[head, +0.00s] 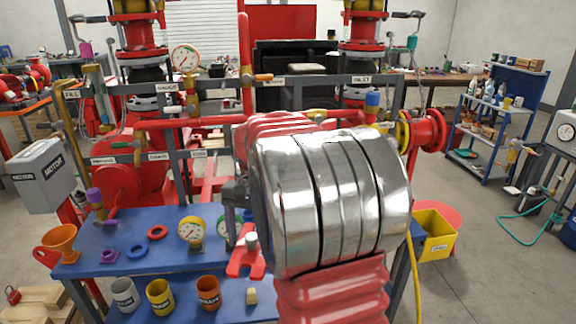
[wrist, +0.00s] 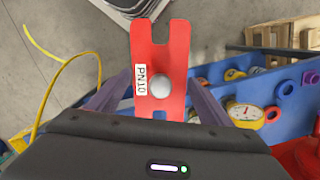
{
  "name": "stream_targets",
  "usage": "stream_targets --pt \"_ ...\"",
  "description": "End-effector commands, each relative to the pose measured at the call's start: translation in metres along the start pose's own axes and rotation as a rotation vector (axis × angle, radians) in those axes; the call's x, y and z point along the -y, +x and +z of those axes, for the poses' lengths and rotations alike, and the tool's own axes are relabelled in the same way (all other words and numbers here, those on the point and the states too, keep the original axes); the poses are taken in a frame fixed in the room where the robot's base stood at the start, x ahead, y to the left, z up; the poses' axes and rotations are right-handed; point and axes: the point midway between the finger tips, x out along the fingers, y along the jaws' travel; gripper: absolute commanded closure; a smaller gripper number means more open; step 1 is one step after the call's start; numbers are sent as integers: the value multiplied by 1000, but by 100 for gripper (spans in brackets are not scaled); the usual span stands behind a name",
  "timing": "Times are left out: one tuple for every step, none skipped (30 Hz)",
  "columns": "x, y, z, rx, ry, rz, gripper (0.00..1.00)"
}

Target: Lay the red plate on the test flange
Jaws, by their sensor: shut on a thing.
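The red plate (wrist: 177,47) is forked at its far end, with a white PN10 label and a round silver knob. It is between the two fingers of my gripper (wrist: 160,90), which is shut on it. In the wrist view the plate hangs over the edge of the blue bench and the grey floor. The plate also shows in the head view (head: 241,266), low beside my arm, in front of the bench. My arm hides much of the middle there. A red flange (head: 429,130) stands at the right end of the pipework; I cannot tell whether it is the test flange.
The blue bench (head: 130,222) carries an orange funnel (head: 61,240), a yellow gauge (head: 191,231), rings and several cups. A yellow bin (head: 434,236) stands on the floor to the right. A yellow hose (wrist: 45,100) lies left in the wrist view. Floor at right is mostly free.

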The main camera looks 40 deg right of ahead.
Motion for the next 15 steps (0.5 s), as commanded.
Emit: stream_targets --pt "17 7 1 3 -92 11 67" --pt "26 12 2 5 -148 17 67" --pt "38 17 4 5 -222 25 67" --pt "48 22 5 6 -277 31 67" --pt "57 26 7 6 -328 37 67" --pt "69 33 10 7 -394 44 67" --pt "78 38 13 7 -443 50 67" --pt "87 43 16 9 -487 55 67" --pt "98 50 21 10 -545 61 67" --pt "107 55 25 11 -587 66 67" --pt "116 60 29 10 -627 70 67" --pt "127 68 35 12 -679 76 67" --pt "135 73 40 12 -715 80 67" --pt "143 78 45 12 -751 84 67" --pt "153 86 52 13 -796 89 68"
